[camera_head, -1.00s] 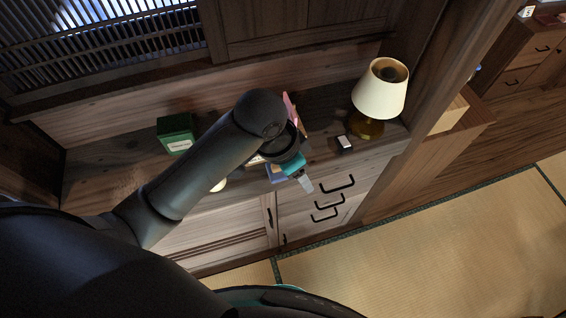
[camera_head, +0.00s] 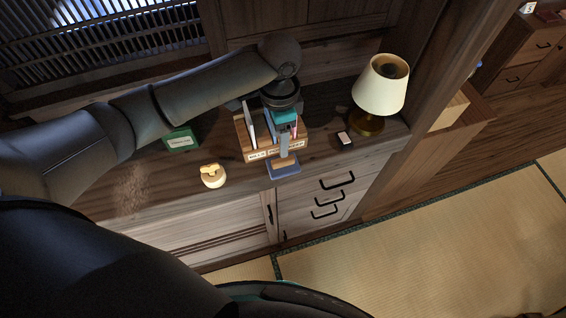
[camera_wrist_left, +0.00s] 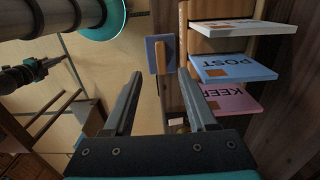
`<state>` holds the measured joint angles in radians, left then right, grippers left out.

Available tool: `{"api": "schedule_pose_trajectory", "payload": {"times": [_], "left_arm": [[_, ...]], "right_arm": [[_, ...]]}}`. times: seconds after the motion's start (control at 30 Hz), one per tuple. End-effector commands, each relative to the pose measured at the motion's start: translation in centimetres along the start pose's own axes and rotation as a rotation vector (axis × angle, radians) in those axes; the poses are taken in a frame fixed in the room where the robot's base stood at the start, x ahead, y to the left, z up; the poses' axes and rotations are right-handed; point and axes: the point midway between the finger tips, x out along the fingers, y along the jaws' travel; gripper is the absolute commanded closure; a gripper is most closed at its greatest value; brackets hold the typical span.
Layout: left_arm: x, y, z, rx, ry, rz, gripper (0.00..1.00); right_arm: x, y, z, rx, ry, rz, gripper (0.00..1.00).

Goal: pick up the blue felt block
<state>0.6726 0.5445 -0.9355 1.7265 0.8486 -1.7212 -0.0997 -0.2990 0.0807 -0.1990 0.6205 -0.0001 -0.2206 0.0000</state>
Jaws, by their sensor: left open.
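The blue felt block (camera_head: 284,172) is at the front edge of the cabinet top, just in front of a wooden letter holder. It has a wooden strip on it. In the left wrist view the block (camera_wrist_left: 151,66) appears as a blue-grey rectangle with the wooden strip along it, just beyond the fingertips. My left gripper (camera_head: 284,154) hangs over the letter holder, close to the block, and partly hides the holder. In the left wrist view the gripper (camera_wrist_left: 160,75) is open with nothing between its fingers. My right gripper is in neither view.
The letter holder (camera_head: 258,156) has upright dividers, one a blue "POST" card (camera_wrist_left: 232,69), close beside the gripper. A cream round object (camera_head: 212,177) and green box (camera_head: 181,140) stand left. A small dark box (camera_head: 345,140) and lamp (camera_head: 381,88) stand right.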

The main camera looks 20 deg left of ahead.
Motion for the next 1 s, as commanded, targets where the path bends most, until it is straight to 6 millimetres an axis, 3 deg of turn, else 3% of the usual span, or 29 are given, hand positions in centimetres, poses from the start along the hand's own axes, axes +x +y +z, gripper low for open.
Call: {"api": "schedule_pose_trajectory", "payload": {"times": [0.13,0.47,0.73,1.0], "left_arm": [[2.9,0.0,0.0,-0.002,-0.001,0.001,0.43],[5.2,0.0,-0.3,-0.001,0.002,0.000,0.43],[8.7,-0.1,-0.7,-0.001,0.000,0.000,0.43],[9.5,-0.1,-0.8,0.001,0.003,-0.002,0.43]], "right_arm": [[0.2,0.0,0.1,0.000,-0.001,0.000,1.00],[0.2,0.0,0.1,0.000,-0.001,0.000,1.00],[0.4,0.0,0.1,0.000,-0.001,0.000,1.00],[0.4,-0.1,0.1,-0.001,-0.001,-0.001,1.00]]}}
